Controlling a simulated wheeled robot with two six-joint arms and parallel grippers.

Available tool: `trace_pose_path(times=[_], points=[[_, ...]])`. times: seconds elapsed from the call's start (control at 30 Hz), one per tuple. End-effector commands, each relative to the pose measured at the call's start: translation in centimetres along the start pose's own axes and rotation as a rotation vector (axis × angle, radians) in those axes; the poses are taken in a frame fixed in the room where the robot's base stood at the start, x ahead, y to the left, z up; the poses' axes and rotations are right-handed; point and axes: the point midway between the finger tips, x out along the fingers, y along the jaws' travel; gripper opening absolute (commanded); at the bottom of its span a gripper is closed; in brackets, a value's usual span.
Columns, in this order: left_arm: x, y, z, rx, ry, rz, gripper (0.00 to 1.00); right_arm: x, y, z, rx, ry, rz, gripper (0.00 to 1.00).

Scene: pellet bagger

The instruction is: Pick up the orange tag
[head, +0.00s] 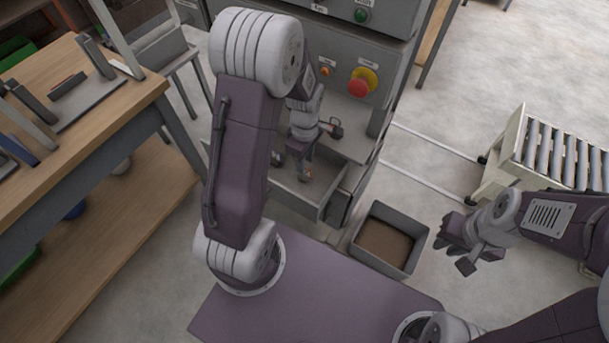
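My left gripper (302,168) points down into an open grey drawer (283,185) of the machine. A tiny patch of orange and pale colour shows at its fingertips, inside the drawer. It may be the orange tag, but it is too small to be sure. The arm hides part of the drawer, and I cannot tell whether the fingers are apart or closed on anything. My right gripper (459,250) is open and empty above the floor, right of a grey bin.
The grey bin (419,250) with brown contents stands below the machine (395,70), which carries a red emergency button (359,86). A wooden workbench (90,125) is at left. A roller conveyor (505,150) is at right.

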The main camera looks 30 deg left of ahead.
Motion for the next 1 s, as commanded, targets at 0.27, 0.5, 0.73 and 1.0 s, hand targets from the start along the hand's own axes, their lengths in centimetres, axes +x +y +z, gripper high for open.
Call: trace_pose_path(times=[0.27,0.5,0.73,1.0], points=[[4.2,-0.2,0.0,0.0,0.0,-0.002,0.31,1.6,0.0,0.2,0.0,0.0,0.0,0.2],[4.2,-0.2,0.0,0.0,0.0,-0.001,0.2,1.5,0.0,0.2,0.0,0.0,0.0,0.2],[4.1,-0.2,0.0,0.0,0.0,-0.001,0.0,1.5,0.0,0.2,0.0,0.0,0.0,0.2],[4.1,-0.2,0.0,0.0,0.0,-0.001,0.0,1.5,0.0,0.2,0.0,0.0,0.0,0.2]])
